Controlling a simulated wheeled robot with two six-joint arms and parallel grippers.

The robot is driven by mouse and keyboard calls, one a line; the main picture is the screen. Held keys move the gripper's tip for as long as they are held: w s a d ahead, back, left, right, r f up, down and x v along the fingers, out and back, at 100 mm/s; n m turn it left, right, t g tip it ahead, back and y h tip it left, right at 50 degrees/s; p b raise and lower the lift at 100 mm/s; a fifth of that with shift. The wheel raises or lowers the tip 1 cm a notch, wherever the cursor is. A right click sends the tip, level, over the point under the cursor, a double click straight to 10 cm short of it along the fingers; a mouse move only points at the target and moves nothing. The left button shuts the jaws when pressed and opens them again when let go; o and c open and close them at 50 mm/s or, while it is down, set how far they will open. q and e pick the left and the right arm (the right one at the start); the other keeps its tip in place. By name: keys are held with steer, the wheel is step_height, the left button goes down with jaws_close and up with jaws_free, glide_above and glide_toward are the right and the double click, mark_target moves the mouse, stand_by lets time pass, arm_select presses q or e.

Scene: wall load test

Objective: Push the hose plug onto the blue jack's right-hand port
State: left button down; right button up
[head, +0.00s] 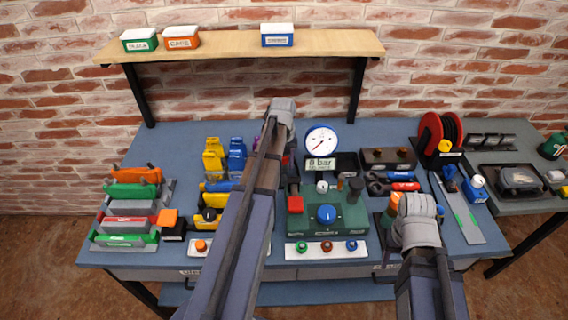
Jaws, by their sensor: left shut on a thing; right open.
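A blue upright piece, which looks like the blue jack (237,153), stands at the back left of the bench, beside a similar yellow one. Its right side is close to my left arm, and its ports are too small to tell. My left gripper (284,108) is above the back middle of the bench, right of the blue piece. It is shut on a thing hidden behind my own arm. I cannot make out the hose plug. My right gripper (414,212) is over the right front of the bench, open, its fingers mostly hidden by its wrist.
A green pump unit (337,216) with a blue knob stands mid-bench, a round gauge (321,141) behind it. A red reel (430,131) is at the back right. Colored clamps (132,190) fill the left. A wooden shelf (340,43) hangs above the bench.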

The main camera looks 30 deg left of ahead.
arm_select(q)
step_height(320, 180, up, 5)
steer(key=p, duration=0.3)
steer(key=shift+p, duration=0.35)
steer(key=shift+f, duration=0.1)
steer(key=s+a+r+p, duration=0.1)
steer(key=s+r+p, duration=0.1)
steer(key=s, duration=0.2)
steer(key=s+a+r+p, duration=0.2)
steer(key=s+r+p, duration=0.1)
steer(key=s, duration=0.1)
steer(key=s+a+r+p, duration=0.1)
steer(key=s+r+p, duration=0.2)
steer(key=s, duration=0.1)
steer(key=shift+s+a, duration=0.2)
steer(key=shift+s, duration=0.1)
step_height(320, 180, down, 3)
steer(key=b, duration=0.3)
steer(key=shift+w+f, duration=0.1)
steer(key=shift+f, duration=0.05)
steer(key=shift+f+b, duration=1.05)
steer(key=shift+b, duration=0.2)
steer(key=shift+f+b, duration=0.35)
steer(key=shift+b, duration=0.05)
steer(key=shift+f+b, duration=0.7)
steer(key=shift+f, duration=0.05)
steer(key=shift+f, duration=0.15)
